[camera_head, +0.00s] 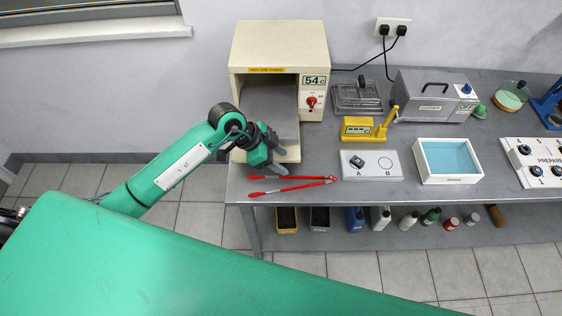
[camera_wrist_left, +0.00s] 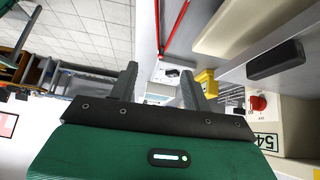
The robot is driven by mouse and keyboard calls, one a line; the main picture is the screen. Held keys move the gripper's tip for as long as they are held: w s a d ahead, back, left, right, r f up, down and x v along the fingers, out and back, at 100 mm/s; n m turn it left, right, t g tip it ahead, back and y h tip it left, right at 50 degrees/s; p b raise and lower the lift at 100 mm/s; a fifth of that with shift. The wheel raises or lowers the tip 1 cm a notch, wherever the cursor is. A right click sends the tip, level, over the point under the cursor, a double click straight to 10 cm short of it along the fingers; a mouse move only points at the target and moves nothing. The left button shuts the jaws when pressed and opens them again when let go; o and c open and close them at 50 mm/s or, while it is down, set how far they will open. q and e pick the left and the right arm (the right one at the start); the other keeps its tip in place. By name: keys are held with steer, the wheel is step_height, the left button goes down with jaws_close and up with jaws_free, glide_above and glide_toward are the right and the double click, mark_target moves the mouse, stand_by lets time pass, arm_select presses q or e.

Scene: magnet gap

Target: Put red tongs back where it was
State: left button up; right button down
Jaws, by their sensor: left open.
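The red tongs (camera_head: 292,186) lie on the grey bench near its front left edge, with the two arms spread in a narrow V. They also show at the top of the left wrist view (camera_wrist_left: 160,30). My left gripper (camera_head: 280,160) is open and empty in front of the cream oven's opening, beyond the tongs and apart from them. In the left wrist view its two fingers (camera_wrist_left: 158,88) stand apart with nothing between them. My right gripper is not in view.
The cream oven (camera_head: 280,45) with a 54 display stands open behind my gripper. To the right are a yellow device (camera_head: 357,126), a white A/B plate (camera_head: 372,171), a grey lidded bath (camera_head: 430,105) and a white blue-floored tray (camera_head: 424,178). Bottles stand on the lower shelf.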

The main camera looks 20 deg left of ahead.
arm_select(q)
steer(key=b+v, duration=0.2)
steer(key=v, duration=0.9)
